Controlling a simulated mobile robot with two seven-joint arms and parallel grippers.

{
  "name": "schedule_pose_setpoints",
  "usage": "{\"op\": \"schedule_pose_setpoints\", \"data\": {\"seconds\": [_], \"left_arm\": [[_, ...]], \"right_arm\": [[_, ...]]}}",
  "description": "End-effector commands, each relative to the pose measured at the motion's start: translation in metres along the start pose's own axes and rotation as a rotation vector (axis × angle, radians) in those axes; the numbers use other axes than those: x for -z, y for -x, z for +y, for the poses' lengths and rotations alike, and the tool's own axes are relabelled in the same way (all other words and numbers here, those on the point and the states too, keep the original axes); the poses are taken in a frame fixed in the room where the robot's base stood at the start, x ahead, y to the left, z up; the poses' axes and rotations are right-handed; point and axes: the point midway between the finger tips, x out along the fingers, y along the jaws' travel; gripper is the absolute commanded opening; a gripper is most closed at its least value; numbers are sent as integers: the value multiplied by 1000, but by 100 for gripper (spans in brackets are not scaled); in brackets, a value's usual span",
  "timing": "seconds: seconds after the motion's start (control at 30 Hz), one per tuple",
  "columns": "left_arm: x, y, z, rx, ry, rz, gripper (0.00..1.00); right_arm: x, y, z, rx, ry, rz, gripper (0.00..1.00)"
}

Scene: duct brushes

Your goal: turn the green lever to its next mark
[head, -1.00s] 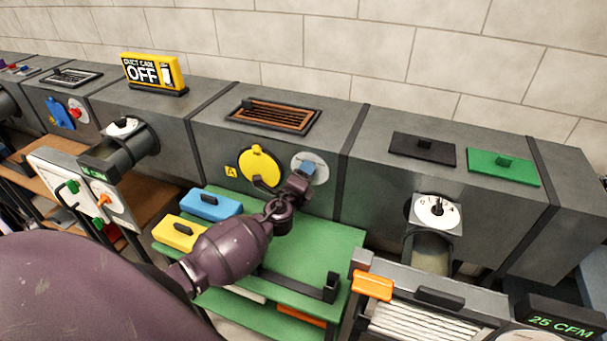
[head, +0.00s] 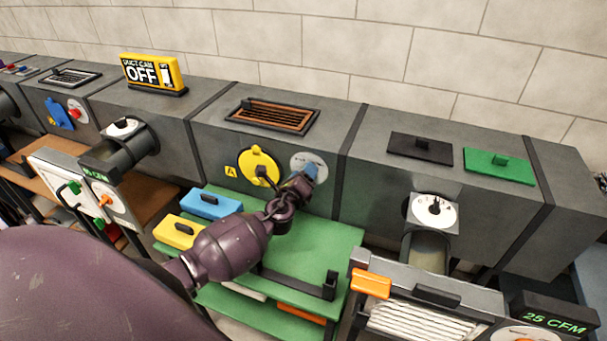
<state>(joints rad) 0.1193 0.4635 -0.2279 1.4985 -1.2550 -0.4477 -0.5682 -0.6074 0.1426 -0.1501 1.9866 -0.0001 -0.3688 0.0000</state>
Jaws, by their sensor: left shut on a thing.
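A green lever (head: 74,188) shows on the white-faced unit (head: 62,170) at the left, beside an orange lever (head: 105,201). My left gripper (head: 304,180) is far to the right of it, at the front wall of the grey duct. It is shut on a blue lever (head: 311,171) on a round pale dial (head: 318,160). The gripper partly hides this lever and the dial's marks. The dial marks at the green lever are too small to read. My right gripper is not in view.
A yellow round cover (head: 258,163) with a dark handle is left of the dial. A green cart (head: 315,250) below carries a blue block (head: 212,204) and a yellow block (head: 178,232). An orange-handled filter unit (head: 430,298) stands at the right front.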

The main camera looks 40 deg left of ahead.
Motion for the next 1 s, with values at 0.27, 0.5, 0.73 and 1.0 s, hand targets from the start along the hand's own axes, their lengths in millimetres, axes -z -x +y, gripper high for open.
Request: {"op": "schedule_pose_setpoints", "data": {"seconds": [0.27, 0.5, 0.73, 1.0], "left_arm": [[1, 0, 0, -1, 1, 1, 61], [0, 0, 0, 0, 2, 1, 74], [0, 6, 0, -1, 2, 1, 74], [1, 47, 1, -2, 3, 2, 74]], "right_arm": [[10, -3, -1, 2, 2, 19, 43], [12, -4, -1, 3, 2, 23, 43], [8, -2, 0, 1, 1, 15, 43], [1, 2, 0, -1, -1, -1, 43]]}}
